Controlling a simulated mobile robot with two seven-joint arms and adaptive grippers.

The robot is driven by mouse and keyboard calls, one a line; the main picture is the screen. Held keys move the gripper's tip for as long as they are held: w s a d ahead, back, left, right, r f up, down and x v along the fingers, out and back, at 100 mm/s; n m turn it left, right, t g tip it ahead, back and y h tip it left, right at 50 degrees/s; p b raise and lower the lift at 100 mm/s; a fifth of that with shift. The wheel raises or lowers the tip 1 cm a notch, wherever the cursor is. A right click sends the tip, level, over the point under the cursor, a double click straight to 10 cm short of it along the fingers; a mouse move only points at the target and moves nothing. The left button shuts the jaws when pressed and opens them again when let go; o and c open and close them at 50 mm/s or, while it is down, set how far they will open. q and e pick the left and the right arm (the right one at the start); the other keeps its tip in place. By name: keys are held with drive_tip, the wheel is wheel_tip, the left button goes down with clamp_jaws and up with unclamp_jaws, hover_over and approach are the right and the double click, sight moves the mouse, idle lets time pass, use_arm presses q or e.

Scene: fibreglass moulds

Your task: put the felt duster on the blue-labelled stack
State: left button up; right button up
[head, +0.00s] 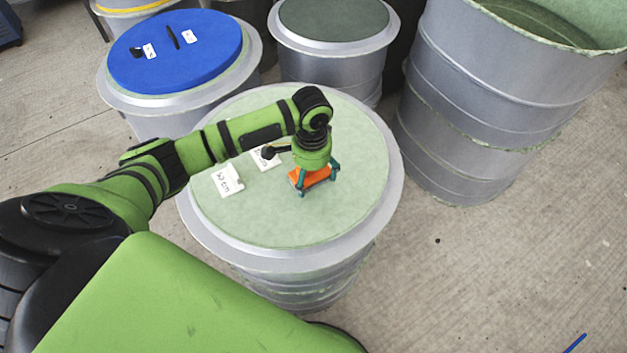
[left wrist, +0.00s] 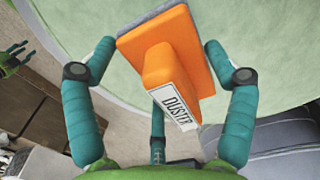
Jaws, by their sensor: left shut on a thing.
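The felt duster (head: 311,178) has an orange back and handle. The left wrist view shows its white DUSTER label and grey felt edge (left wrist: 176,62). My left gripper (head: 316,178) is shut on it, its teal fingers around the orange body. It is over the pale green top of the near stack (head: 285,215); I cannot tell whether the felt touches that top. A stack with a blue top (head: 205,62) stands at the upper left. A small green part with finger-like ends (left wrist: 12,60) at the left wrist view's left edge may be my right gripper.
White cards (head: 228,181) lie on the near stack's top, left of the duster. The blue top carries small white labels and dark items. A dark-green-topped drum (head: 335,25) stands behind, and tall grey moulds (head: 480,95) stand at right. Floor at lower right is mostly clear.

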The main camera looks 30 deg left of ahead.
sight(314, 178)
use_arm(q)
drive_tip(key=shift+w+d+f, duration=0.15)
drive_tip(key=shift+w, duration=0.1)
drive_tip(key=shift+f, duration=2)
drive_tip(key=shift+f, duration=0.1)
drive_tip(key=o, duration=0.9)
drive_tip(key=shift+o, duration=0.2)
wheel_tip(314, 178, up, 12)
drive_tip(key=shift+r, duration=0.1)
